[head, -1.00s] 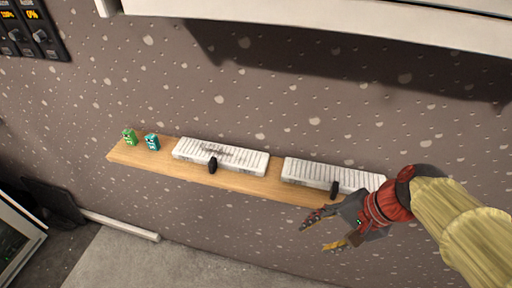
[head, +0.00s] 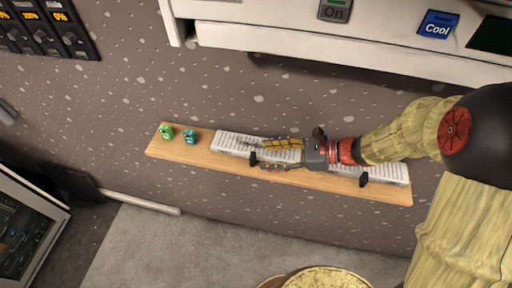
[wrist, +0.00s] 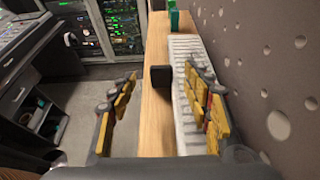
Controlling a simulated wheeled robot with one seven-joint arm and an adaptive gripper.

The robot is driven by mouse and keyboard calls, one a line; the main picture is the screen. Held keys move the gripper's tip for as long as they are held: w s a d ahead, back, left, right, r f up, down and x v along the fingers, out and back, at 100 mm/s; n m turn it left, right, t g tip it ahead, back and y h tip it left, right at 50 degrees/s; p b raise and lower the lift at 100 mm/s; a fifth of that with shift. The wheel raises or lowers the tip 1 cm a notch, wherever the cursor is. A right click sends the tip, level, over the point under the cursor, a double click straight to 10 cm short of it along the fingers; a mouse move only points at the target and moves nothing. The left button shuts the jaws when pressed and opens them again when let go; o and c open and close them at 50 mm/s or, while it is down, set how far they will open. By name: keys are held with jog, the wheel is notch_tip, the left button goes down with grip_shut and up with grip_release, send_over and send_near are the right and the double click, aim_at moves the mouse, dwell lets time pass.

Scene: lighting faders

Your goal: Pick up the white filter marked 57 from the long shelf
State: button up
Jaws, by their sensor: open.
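Two white ribbed filters lie on the long wooden shelf (head: 180,150). The left filter (head: 228,139) is partly hidden behind my gripper. The right filter (head: 392,173) is partly covered by my wrist. No number 57 can be read on either. My gripper (head: 253,152) is open and empty, its fingers pointing left along the shelf over the left filter. In the wrist view, my gripper (wrist: 160,73) has its fingers apart, one over the white filter (wrist: 182,115) and the other out past the shelf's front edge. I cannot tell whether it touches the filter.
A black knob (head: 253,158) stands at the left filter's front edge, and another (head: 363,179) at the right filter. A green figure (head: 166,132) and a teal figure (head: 190,136) stand at the shelf's left end. A white unit (head: 280,42) overhangs the shelf.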

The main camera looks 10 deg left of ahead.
aim_at(255, 155)
jog(key=x, duration=0.4)
jog(key=shift+w, duration=0.1)
jog(key=shift+d, duration=0.1)
jog(key=shift+c, duration=0.8)
grip_shut()
